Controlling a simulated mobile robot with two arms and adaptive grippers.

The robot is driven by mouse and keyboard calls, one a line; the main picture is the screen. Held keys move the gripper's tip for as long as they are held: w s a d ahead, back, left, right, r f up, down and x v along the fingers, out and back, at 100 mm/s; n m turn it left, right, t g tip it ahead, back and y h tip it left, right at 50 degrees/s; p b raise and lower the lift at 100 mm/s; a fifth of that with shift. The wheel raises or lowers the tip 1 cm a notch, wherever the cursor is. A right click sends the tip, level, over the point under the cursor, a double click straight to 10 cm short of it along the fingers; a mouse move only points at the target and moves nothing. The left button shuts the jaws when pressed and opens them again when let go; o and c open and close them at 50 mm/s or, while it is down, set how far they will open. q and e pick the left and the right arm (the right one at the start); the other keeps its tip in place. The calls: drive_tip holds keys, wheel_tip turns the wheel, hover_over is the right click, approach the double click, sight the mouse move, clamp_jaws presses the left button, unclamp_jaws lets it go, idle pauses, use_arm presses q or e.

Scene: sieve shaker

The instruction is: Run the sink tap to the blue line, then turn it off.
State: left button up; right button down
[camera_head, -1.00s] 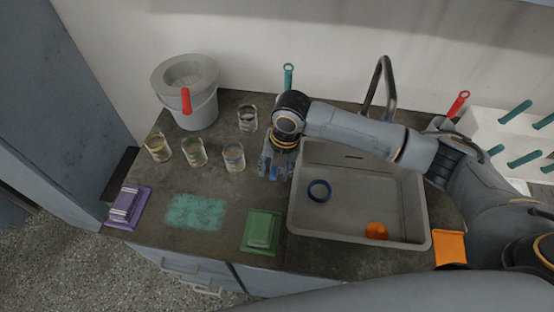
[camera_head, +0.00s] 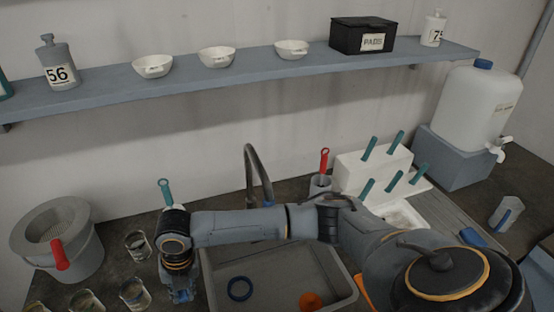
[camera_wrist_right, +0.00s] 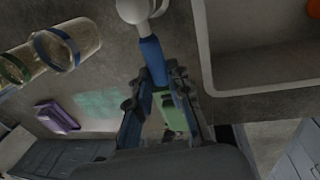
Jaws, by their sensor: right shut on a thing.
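The sink (camera_head: 352,292) is at the bottom centre of the head view. The dark tap spout (camera_head: 251,165) arches behind my right forearm, which hides its base. My right gripper (camera_head: 181,294) points down just left of the sink. In the wrist view my right gripper (camera_wrist_right: 165,105) is shut on a blue handle (camera_wrist_right: 153,58) with a pale rounded head; I cannot tell whether it belongs to the tap. No running water shows. My left gripper is not in view.
Beakers (camera_head: 137,245) and a grey bucket with a red handle (camera_head: 60,240) stand left of my right gripper. A blue ring (camera_head: 240,288) and an orange piece (camera_head: 310,301) lie in the sink. A white rack (camera_head: 372,172) and a large canister (camera_head: 478,105) stand right.

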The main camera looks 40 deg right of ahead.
drive_tip(key=shift+d, duration=0.1)
drive_tip(key=d+n, duration=0.2)
drive_tip(key=n, duration=0.2)
drive_tip(key=w+d+n+g+b, duration=0.1)
drive_tip(key=d+n, duration=0.1)
drive_tip(key=n, duration=0.2)
drive_tip(key=d+n, duration=0.3)
drive_tip(key=shift+w+n+g, duration=0.25)
drive_tip(key=shift+n+g, duration=0.15)
drive_tip(key=b, duration=0.5)
drive_tip(key=n+b, duration=0.1)
drive_tip(key=b, duration=0.5)
drive_tip(key=shift+w+d+r+n, duration=0.15)
drive_tip(key=shift+w+d+n, duration=0.15)
drive_tip(key=shift+d, duration=0.05)
drive_tip(key=shift+s, duration=0.1)
idle(4.9)
